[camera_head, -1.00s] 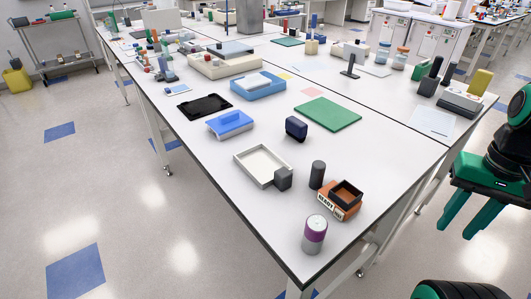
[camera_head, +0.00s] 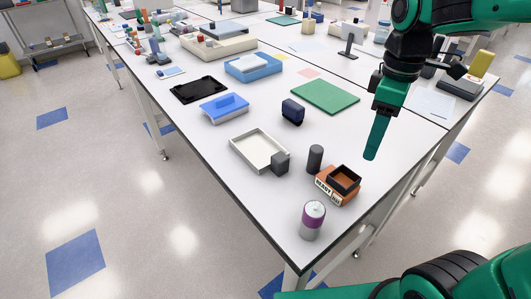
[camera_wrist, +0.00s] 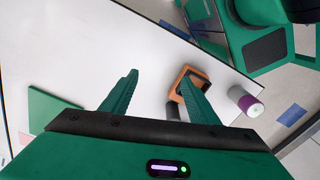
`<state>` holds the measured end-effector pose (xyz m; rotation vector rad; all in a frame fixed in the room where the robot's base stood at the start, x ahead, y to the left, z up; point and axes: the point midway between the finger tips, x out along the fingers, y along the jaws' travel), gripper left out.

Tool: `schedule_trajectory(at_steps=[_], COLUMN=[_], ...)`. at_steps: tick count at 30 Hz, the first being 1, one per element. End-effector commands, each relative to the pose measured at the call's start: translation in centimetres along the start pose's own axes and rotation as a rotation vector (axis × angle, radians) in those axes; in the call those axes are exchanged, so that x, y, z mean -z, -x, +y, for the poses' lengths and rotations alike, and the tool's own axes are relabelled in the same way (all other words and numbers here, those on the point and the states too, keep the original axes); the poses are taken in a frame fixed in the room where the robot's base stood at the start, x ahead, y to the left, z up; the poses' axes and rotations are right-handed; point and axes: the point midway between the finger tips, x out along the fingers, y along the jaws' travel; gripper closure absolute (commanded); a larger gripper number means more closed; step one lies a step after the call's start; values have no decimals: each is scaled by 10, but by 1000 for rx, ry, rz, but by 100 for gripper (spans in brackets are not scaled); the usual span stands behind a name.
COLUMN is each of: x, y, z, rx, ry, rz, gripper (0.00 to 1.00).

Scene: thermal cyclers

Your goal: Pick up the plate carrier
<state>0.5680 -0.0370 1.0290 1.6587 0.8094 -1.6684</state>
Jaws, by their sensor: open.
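No label marks the plate carrier. A flat black tray-like frame with a raised rim (camera_head: 199,90) lies near the table's left edge, and could be it. Next to it is a low blue-and-white block with a raised blue top (camera_head: 224,107); I cannot tell which is the carrier. My gripper (camera_head: 372,150) points down over the right side of the table, well to the right of both. In the wrist view my gripper (camera_wrist: 158,77) has its two green fingers apart, with bare white tabletop between them. Neither the black frame nor the blue block shows there.
A green mat (camera_head: 325,97) lies further back. A monitor (camera_head: 350,40) stands behind.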

Motion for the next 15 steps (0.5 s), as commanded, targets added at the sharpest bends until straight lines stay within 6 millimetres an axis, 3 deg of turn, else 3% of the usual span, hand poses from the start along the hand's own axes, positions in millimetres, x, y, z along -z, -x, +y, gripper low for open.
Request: schedule_trajectory(at_steps=[1,6,10,15], x=[34,118,157,178], y=[5,18,22,22], z=[-8,-47,-74,-92], rx=[0,3,5,7], ry=[195,764,1049,1212], rz=[0,8,15,19], gripper=[45,45,45,45])
